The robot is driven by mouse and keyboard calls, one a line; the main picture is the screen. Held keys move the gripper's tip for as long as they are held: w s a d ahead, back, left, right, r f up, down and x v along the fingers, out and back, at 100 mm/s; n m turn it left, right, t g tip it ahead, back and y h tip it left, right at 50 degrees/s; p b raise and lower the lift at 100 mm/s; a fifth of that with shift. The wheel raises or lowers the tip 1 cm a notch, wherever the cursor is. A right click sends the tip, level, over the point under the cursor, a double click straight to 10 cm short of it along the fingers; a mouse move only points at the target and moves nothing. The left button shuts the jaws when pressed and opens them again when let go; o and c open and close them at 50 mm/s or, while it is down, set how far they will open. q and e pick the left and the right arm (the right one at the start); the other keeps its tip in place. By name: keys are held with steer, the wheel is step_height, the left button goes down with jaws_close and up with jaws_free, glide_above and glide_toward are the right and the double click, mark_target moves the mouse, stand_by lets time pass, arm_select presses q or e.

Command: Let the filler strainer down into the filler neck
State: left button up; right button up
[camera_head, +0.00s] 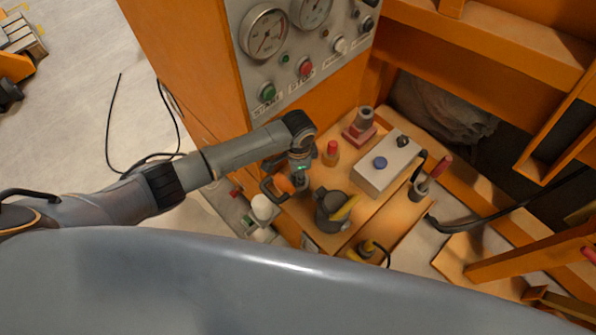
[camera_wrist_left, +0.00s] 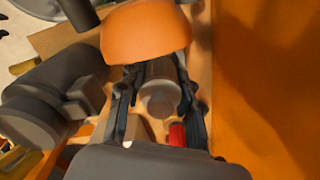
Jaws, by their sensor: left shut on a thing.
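My left gripper (camera_head: 299,180) points down over the near left end of the orange bench. In the left wrist view, its two dark fingers (camera_wrist_left: 154,100) are shut on a grey cylindrical thing (camera_wrist_left: 160,88), which I take for the filler strainer. A smooth orange rounded thing (camera_wrist_left: 146,28) lies right at the fingertips; an orange part (camera_head: 283,184) also shows beside the gripper in the head view. I cannot tell whether it is part of the held thing. I cannot make out the filler neck for certain. My right gripper is not in view.
A dark grey pot (camera_head: 328,212) with a yellow part stands close right of the gripper. A gauge panel (camera_head: 288,62) rises behind.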

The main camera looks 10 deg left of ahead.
arm_select(q)
steer(key=shift+p, duration=0.3)
steer(key=shift+f+b, duration=0.55)
steer(key=shift+f, duration=0.3)
steer(key=shift+r, duration=0.15)
steer(key=shift+r+p, duration=0.45)
steer(key=shift+p, duration=0.35)
steer(key=shift+p, duration=0.7)
stand_by(1.5)
steer(key=shift+f+b, duration=0.45)
steer(key=shift+f, duration=0.2)
steer(key=o, duration=1.2)
steer(key=shift+r, duration=0.1)
steer(key=shift+o, duration=0.2)
